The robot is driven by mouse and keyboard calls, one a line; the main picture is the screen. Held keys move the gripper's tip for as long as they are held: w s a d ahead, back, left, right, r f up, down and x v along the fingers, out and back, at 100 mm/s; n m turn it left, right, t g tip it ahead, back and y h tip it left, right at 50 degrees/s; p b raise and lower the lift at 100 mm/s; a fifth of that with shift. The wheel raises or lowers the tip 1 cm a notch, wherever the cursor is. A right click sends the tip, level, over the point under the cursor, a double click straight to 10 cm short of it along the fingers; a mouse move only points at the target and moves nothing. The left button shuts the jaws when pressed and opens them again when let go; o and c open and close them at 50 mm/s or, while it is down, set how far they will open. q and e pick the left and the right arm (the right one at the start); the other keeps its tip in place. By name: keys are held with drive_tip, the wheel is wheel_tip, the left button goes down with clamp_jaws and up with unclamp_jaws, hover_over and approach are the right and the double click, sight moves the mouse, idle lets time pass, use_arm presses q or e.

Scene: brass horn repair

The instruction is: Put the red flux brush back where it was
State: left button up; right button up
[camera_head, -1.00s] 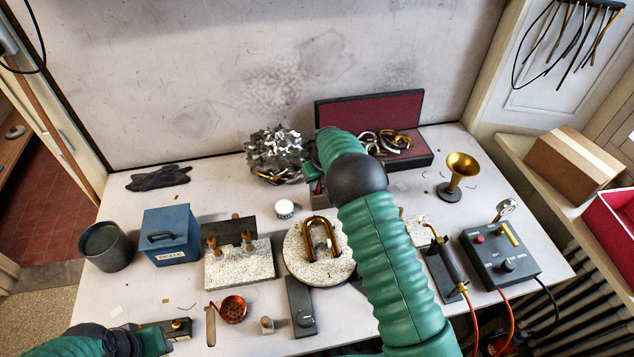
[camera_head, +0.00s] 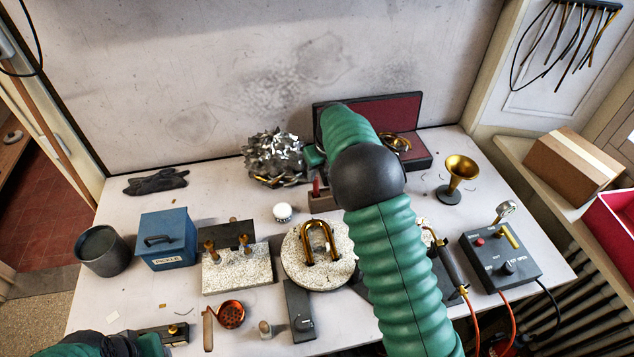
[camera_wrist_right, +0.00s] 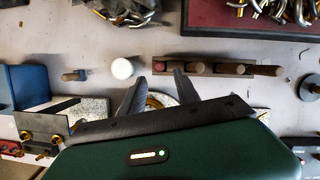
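A small brown holder block (camera_head: 322,203) stands behind the round soldering plate, left of my right arm. A red upright piece, likely the flux brush (camera_head: 317,188), rises from its left end. In the right wrist view the holder (camera_wrist_right: 232,69) shows from above, with a red round end (camera_wrist_right: 160,66) at its left and another red end (camera_wrist_right: 197,67) further along. My right gripper (camera_wrist_right: 160,76) has its fingers spread, with the left red end between the tips and no visible contact. My left gripper is at the bottom left edge, its fingers not clearly shown.
A white jar (camera_head: 283,212) stands left of the holder. Scrap metal (camera_head: 275,158) and an open red-lined case (camera_head: 420,150) lie behind. The round plate with a brass U-tube (camera_head: 319,240) is in front. A brass horn bell (camera_head: 459,175) stands at right.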

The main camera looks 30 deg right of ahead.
drive_tip(key=s+a+m, duration=0.4)
drive_tip(key=s+m, duration=0.5)
drive_tip(key=m, duration=0.3)
drive_tip(key=s+a+m, duration=0.4)
drive_tip(key=s+m, duration=0.6)
drive_tip(key=m, duration=0.2)
drive_tip(key=s+a+m, duration=0.4)
drive_tip(key=s+m, duration=0.6)
drive_tip(key=m, duration=0.1)
drive_tip(key=shift+a+f+m+g, duration=0.2)
drive_tip(key=shift+f+m+g, duration=0.15)
drive_tip(key=shift+m+g, duration=0.05)
drive_tip(key=shift+w, duration=0.1)
